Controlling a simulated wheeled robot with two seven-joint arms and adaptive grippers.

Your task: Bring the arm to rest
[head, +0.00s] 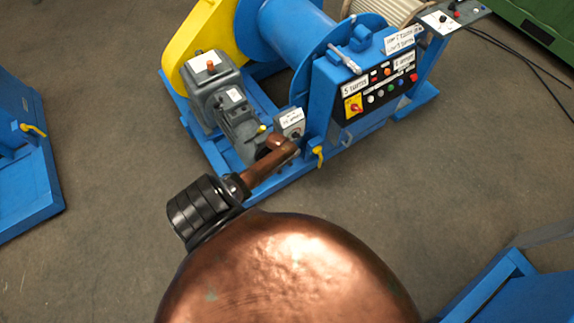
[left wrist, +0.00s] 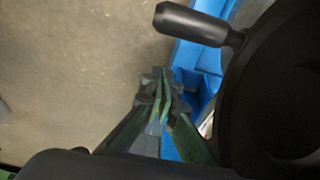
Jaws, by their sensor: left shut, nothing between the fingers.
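My left gripper (left wrist: 163,85) shows in the left wrist view with its green-grey fingers together and nothing between them. Blue frame metal and grey floor lie behind the fingertips. In the head view my copper-coloured arm reaches up to the front of a blue winch (head: 295,35), near its grey gearmotor (head: 240,128). The fingers cannot be made out there. The yellow chain guard (head: 197,38) stands at the winch's upper left. My right gripper is in neither view.
A control box (head: 372,88) with coloured buttons is right of the arm. A small yellow lever (head: 319,155) is close by. Blue frames stand at left (head: 35,170) and lower right (head: 515,285). In the left wrist view a dark handle (left wrist: 195,22) is near the fingers. Floor between is clear.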

